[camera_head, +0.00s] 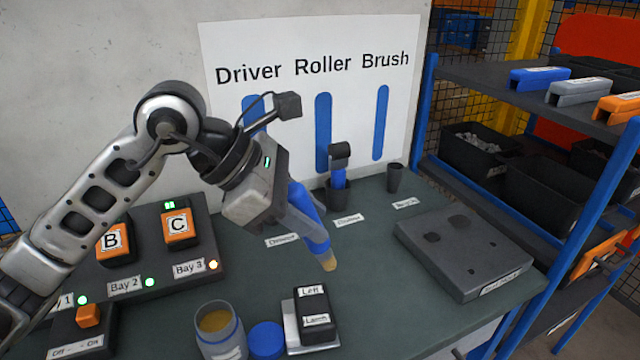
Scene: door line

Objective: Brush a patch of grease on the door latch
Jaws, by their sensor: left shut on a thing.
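My left gripper (298,208) is shut on a blue-handled brush (317,236) and holds it tilted above the table. The brush's tan tip points down. Whether the tip carries grease cannot be told. The black door latch (313,305), labelled "Left Latch", sits on a pale plate at the table's front, below and apart from the brush tip. An open jar (220,335) of yellowish grease stands left of the latch. Its blue lid (267,341) lies between them. My right gripper is not in view.
A roller (339,172) stands in a dark cup; the cup (395,178) by the brush label looks empty. A grey fixture plate (468,252) lies at right. Battery bays (178,228) and a switch box (82,335) are at left. A blue-framed shelf (520,85) stands at right.

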